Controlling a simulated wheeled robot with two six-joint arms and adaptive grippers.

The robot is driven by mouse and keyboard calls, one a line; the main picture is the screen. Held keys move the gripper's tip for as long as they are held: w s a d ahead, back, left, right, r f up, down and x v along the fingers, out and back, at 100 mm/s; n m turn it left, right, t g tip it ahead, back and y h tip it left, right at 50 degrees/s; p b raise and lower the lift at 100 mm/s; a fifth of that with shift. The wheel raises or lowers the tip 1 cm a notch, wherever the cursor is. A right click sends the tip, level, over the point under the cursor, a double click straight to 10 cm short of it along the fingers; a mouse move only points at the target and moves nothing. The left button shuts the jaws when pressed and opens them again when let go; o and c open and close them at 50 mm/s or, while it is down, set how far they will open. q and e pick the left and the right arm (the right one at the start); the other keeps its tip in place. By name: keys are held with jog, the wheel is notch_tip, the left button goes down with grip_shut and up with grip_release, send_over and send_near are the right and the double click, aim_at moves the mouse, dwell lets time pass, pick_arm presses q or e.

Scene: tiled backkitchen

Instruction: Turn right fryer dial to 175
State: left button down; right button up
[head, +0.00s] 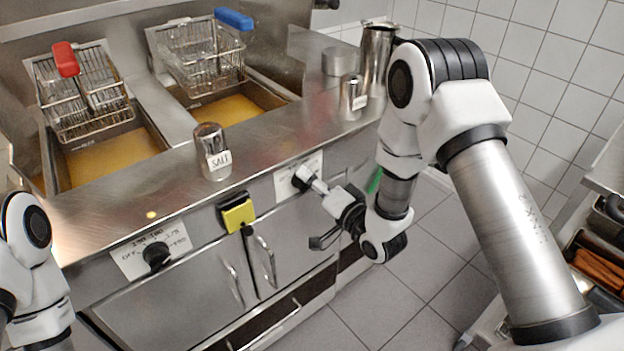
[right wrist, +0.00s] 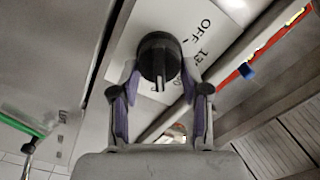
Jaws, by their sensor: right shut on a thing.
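The right fryer dial (head: 298,182) is a black round knob on a white label plate on the fryer's front panel. In the right wrist view the dial (right wrist: 159,58) sits between the two fingers, with a white mark on its lower side. "OFF" and part of a number starting "13" show on the plate (right wrist: 212,35); the other markings are hidden. My right gripper (head: 308,182) is shut on the dial, and its fingers (right wrist: 157,88) lie on either side of it. Only part of my left arm shows at the left edge; its gripper is out of view.
The left dial (head: 156,255) has its own label plate. A yellow box (head: 237,214) is on the front panel between the dials. A salt shaker (head: 212,152) stands on the ledge. Two baskets, one red-handled (head: 66,60) and one blue-handled (head: 233,18), are at the oil wells.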

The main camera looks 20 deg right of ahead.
jog(key=shift+m, duration=0.3)
jog(key=o, duration=1.2)
jog(key=shift+c, duration=0.2)
jog(key=v, duration=1.2)
